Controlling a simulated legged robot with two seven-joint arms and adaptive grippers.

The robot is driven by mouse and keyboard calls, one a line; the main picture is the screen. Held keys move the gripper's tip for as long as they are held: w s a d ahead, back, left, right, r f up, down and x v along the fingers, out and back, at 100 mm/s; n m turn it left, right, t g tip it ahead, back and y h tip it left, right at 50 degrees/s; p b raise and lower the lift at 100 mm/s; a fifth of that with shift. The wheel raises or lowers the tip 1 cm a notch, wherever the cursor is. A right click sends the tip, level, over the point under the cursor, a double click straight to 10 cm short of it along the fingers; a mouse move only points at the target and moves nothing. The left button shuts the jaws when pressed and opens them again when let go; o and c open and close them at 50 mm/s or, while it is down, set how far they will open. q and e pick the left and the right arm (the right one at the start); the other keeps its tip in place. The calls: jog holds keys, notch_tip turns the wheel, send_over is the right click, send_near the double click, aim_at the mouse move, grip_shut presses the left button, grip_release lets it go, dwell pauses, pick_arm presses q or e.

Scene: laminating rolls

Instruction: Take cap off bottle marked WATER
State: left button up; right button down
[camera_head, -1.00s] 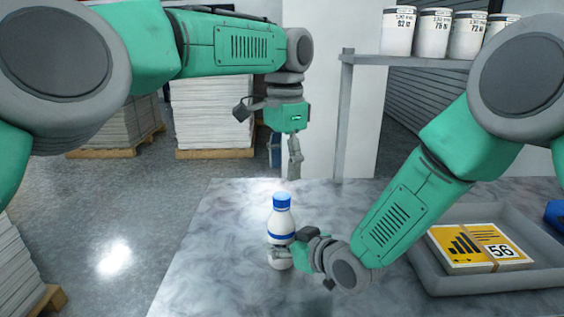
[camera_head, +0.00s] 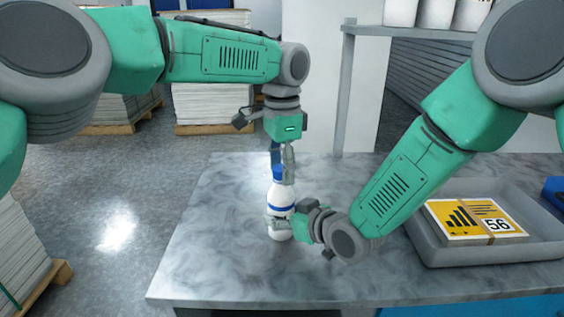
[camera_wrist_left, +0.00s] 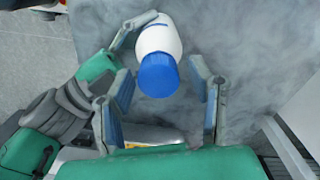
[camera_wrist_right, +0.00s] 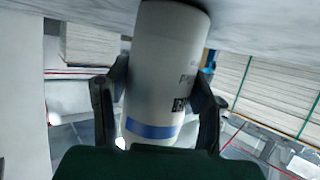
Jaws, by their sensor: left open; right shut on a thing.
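A white bottle (camera_head: 281,199) with a blue band and a blue cap (camera_head: 279,173) stands upright on the grey marbled table (camera_head: 215,235). My right gripper (camera_head: 279,224) is shut on the bottle's lower body. In the right wrist view the bottle (camera_wrist_right: 165,70) sits between both fingers; its dark lettering is only partly visible and I cannot read it fully. My left gripper (camera_head: 281,165) points down from above, open, with its fingers at cap height. In the left wrist view the cap (camera_wrist_left: 158,75) lies between the open left fingers, with gaps at both sides.
A grey tray (camera_head: 437,248) with a yellow packet (camera_head: 462,218) marked 56 lies on the table's right. A blue object (camera_head: 556,190) is at the right edge. A shelf (camera_head: 400,31) with white containers stands behind. The table's left part is clear.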

pick_arm(q)
grip_shut()
jog(key=shift+n, duration=1.4)
jog(key=shift+r, duration=0.1)
jog(key=shift+s, duration=0.2)
jog(key=shift+r, duration=0.1)
jog(key=shift+d+r, duration=0.1)
jog(key=shift+r, duration=0.05)
jog(key=shift+r, duration=0.9)
